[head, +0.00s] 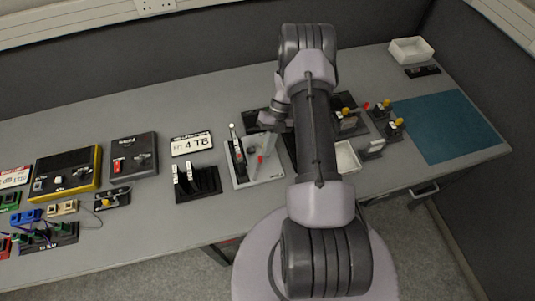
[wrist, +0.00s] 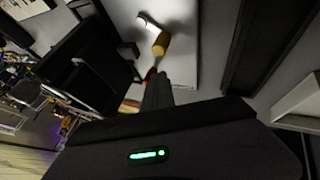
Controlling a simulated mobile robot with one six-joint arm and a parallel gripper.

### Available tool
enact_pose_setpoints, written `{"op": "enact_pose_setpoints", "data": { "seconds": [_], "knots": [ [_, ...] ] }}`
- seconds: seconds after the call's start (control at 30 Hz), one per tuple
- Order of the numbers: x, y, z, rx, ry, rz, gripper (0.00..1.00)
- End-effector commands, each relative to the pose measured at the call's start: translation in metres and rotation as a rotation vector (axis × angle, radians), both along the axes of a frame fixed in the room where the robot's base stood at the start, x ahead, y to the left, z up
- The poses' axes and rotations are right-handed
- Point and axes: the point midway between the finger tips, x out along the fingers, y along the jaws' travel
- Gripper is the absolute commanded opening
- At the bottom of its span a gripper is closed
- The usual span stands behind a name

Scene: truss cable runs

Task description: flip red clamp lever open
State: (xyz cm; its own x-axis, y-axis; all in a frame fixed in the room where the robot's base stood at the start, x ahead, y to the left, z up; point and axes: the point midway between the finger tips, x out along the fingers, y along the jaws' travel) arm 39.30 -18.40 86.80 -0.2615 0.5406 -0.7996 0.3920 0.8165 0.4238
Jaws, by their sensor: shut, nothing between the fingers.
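A pale plate (head: 244,182) on the bench carries a small red lever tip (head: 260,158), beside a dark upright lever with a light top (head: 236,140). In the wrist view a small red piece (wrist: 150,73) shows at the end of my fingers, mostly hidden by them. Whether they touch cannot be told. On the pale plate (wrist: 185,65) there, a yellow-orange cylinder (wrist: 160,43) and a white knob (wrist: 142,20) stand just beyond. My gripper (wrist: 157,80) is shut and empty. In the head view my gripper (head: 268,141) is over the plate, partly merged with it.
A black two-lever fixture (head: 198,186) stands left of the plate, below a "4 TB" label (head: 192,144). Fixtures with yellow knobs (head: 396,123) and a white tray (head: 345,157) are to the right. A teal mat (head: 450,128) is bare. My arm covers part of the bench.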

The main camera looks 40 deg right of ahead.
Motion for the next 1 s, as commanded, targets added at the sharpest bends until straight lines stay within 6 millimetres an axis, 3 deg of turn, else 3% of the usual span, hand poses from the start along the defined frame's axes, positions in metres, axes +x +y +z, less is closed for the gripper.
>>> {"op": "enact_pose_setpoints", "data": {
  "seconds": [0.2, 1.0],
  "knots": [
    [0.011, 0.006, -0.002, 0.000, -0.001, 0.160, 0.00],
    [-0.006, 0.019, -0.001, 0.009, 0.009, 0.149, 0.00]
  ]
}}
